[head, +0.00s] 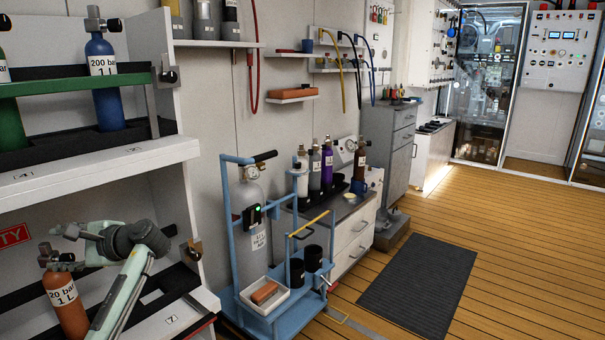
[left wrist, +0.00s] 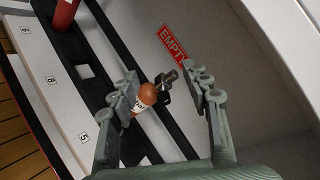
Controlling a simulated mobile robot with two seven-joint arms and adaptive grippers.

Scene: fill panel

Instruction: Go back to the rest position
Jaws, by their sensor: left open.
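My left gripper (head: 58,247) is at the lower shelf of the white rack, at the valve end of an orange bottle (head: 66,304) labelled "20 bar 1 L". In the left wrist view my left gripper (left wrist: 163,82) has its two fingers spread wide. The orange bottle (left wrist: 147,94) and its dark valve show between the fingers, nearer the left finger. I cannot tell whether a finger touches the bottle. The bottle stands in the dark holder of the lower shelf. My right gripper is in neither view.
The rack's upper shelf edge (head: 98,170) lies above my left arm. A blue bottle (head: 106,85) and a green bottle (head: 10,122) stand there. A red bottle (left wrist: 64,14) shows in the left wrist view. A blue trolley (head: 284,325) stands right of the rack. Floor is open around the dark mat (head: 420,290).

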